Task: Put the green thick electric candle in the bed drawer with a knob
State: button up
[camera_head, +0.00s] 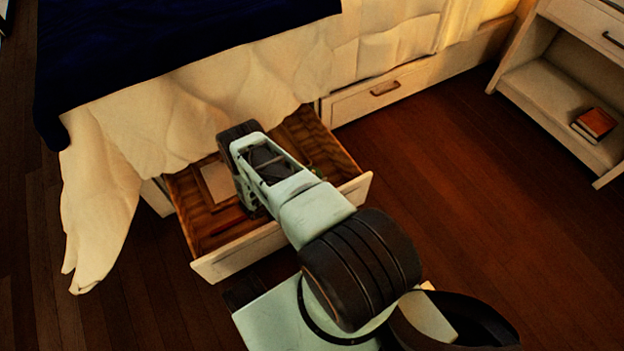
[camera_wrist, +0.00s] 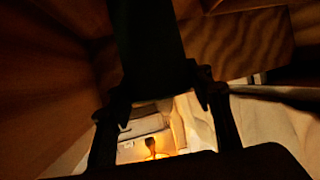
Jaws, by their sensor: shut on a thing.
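The bed drawer (camera_head: 228,258) is pulled open at the foot of the bed. Its knob does not show; my arm covers part of the drawer front. My gripper (camera_head: 252,205) reaches down inside the drawer, and its fingertips are hidden in the head view. In the wrist view my gripper (camera_wrist: 162,86) is shut on a dark, greenish upright thing, which I take as the green thick electric candle (camera_wrist: 150,45). The candle is very dark there and cannot be made out in the head view. Brown wood of the drawer surrounds it.
A pale flat thing (camera_head: 215,182) lies in the drawer, left of my gripper. The cream bed cover (camera_head: 225,85) hangs over the drawer's back. A closed drawer with a bar handle (camera_head: 384,88) is to the right. The right floor is clear.

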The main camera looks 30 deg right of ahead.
jog(key=shift+f, duration=0.45)
jog(key=shift+f, duration=0.2)
jog(key=o, duration=1.3)
jog(key=shift+a+r, duration=0.1)
jog(key=shift+r, duration=0.2)
jog(key=p+v, duration=0.3)
jog(key=v, duration=0.8)
jog(key=shift+s+a, duration=0.1)
jog(key=shift+a, duration=0.25)
